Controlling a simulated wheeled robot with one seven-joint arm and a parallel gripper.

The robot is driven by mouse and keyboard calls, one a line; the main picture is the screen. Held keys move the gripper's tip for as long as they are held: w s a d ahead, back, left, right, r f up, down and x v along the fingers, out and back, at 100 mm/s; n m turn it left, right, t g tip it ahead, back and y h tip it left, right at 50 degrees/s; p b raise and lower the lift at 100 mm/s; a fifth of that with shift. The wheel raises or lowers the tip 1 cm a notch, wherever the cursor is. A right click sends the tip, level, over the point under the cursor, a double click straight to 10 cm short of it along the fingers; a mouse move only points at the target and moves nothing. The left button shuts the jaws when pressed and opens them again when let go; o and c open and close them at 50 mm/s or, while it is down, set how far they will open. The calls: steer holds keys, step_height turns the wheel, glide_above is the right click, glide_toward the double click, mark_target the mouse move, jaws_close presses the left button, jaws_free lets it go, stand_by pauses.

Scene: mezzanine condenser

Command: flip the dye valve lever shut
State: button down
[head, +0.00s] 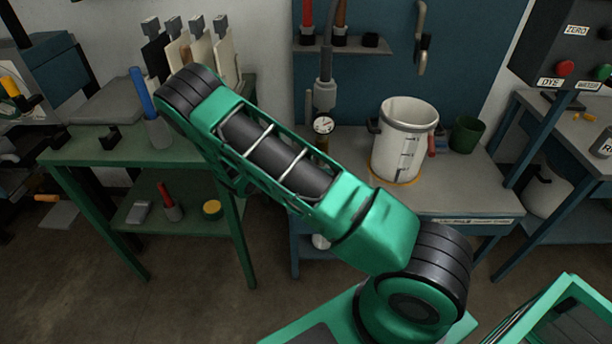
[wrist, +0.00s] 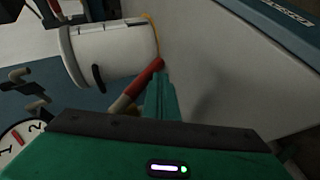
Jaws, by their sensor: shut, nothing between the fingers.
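In the wrist view, a red lever (wrist: 136,89) slants up to the right between the round gauge (wrist: 18,140) and the white pot (wrist: 110,50). I take it for the dye valve lever. My gripper (wrist: 160,82) is shut and empty, with its green fingers just right of the lever, close to its upper end. I cannot tell whether they touch. The fingers and gripper body hide part of the lever's lower end. In the head view, my green arm reaches across the picture and hides the gripper and the lever, below the gauge (head: 323,125).
The white pot (head: 406,140) stands on an orange ring on the grey bench (head: 475,190), close to the gauge pipe (head: 325,88). A dark green cup (head: 466,134) is right of it.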

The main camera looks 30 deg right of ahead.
steer(key=s+d+r+n+h, duration=0.3)
steer(key=d+h, duration=0.1)
steer(key=h, duration=0.3)
steer(key=shift+d+r+g, duration=0.3)
steer(key=shift+g, duration=0.1)
stand_by(0.3)
stand_by(0.3)
steer(key=a+f, duration=0.2)
steer(key=a, duration=0.8)
steer(key=shift+w+a, duration=0.3)
steer(key=shift+w, duration=0.1)
steer(key=shift+f, duration=0.1)
